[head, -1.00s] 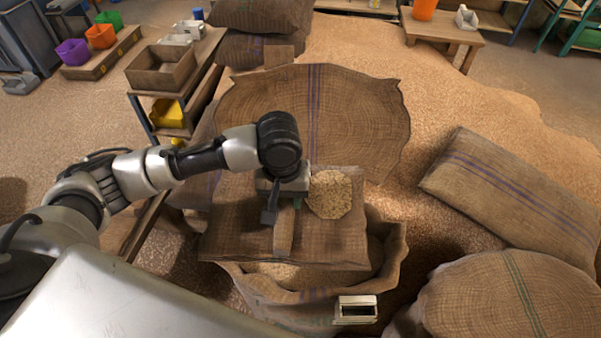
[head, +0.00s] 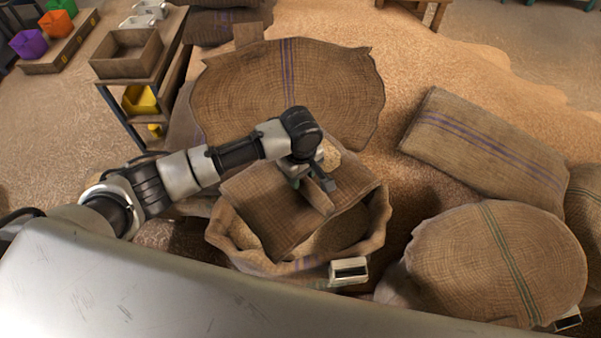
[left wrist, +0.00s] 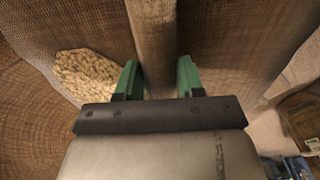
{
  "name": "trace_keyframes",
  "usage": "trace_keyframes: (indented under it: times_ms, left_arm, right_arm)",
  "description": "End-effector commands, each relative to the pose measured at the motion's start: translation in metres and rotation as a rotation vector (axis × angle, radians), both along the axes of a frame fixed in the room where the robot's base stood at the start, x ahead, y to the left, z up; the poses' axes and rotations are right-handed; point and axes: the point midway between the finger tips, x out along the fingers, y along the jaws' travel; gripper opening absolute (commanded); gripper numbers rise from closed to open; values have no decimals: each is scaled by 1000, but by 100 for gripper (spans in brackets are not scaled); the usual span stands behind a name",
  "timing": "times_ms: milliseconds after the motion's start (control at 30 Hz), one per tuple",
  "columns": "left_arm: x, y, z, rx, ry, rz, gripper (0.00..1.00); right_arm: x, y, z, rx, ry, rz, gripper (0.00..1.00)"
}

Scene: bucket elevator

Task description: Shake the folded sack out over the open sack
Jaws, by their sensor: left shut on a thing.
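The folded sack (head: 262,205) is flat brown burlap, lying askew above the mouth of the open sack (head: 228,238), one corner pointing toward me. A raised fold (head: 318,197) runs along its top. My left gripper (head: 316,182) is shut on this fold; in the left wrist view its green fingers (left wrist: 158,78) stand on either side of the fold (left wrist: 153,35). A patch of pale grain (left wrist: 88,74) shows beside the fingers, partly hidden by the gripper in the head view (head: 330,157). Most of the open sack's inside is covered. My right gripper is not in view.
A pale box-like piece (head: 348,270) sits at the open sack's front rim. A closed round-topped sack (head: 500,260) stands at right, with a lying sack (head: 485,140) behind it. A large upright sack (head: 285,90) stands behind. A shelf (head: 160,70) is at left.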

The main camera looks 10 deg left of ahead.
Motion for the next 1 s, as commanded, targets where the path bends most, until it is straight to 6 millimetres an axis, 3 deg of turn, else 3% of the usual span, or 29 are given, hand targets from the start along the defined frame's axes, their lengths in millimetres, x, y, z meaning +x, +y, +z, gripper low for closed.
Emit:
trace_keyframes:
  times_ms: [33,233,267,333,367,433,467,500,567,600,700,733,800,833,867,900,933,967,1000]
  left_arm:
    - [1,0,-11,-1,-3,-1,0]
    - [1,0,-25,-2,-4,0,0]
    - [2,0,-17,-4,-7,0,0]
    - [3,-1,23,-8,-13,-3,0]
    - [2,0,26,-5,-8,-2,0]
    - [-2,2,-17,8,9,3,0]
    - [-1,1,-28,5,6,2,0]
    - [1,0,-21,-1,-3,0,0]
    - [3,-2,21,-10,-15,-4,0]
    - [2,0,28,-6,-9,-2,0]
    - [-1,1,-28,6,7,2,0]
    - [0,0,-26,1,1,1,0]
    - [3,-2,21,-10,-15,-4,0]
    - [2,-1,28,-7,-11,-3,0]
    - [0,0,19,-1,-2,-1,0]
    - [-2,2,-12,7,9,1,0]
    - [-2,2,-27,7,9,3,0]
    - [0,1,-29,4,3,2,0]
    - [2,-1,-5,-7,-9,-1,0]
  right_arm:
    - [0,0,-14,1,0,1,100]
    - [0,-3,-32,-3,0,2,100]
    - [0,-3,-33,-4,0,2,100]
    - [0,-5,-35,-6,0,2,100]
    - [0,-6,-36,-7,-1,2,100]
    - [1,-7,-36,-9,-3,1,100]
    - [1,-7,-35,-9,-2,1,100]
    - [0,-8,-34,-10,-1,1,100]
    - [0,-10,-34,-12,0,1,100]
    - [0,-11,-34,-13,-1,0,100]
    - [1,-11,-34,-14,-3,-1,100]
    - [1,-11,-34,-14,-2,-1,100]
    - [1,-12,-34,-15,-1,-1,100]
    - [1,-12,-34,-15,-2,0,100]
    - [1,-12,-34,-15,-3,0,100]
    - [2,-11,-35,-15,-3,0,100]
    - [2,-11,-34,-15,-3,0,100]
    - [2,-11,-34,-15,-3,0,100]
    - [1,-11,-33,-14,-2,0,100]
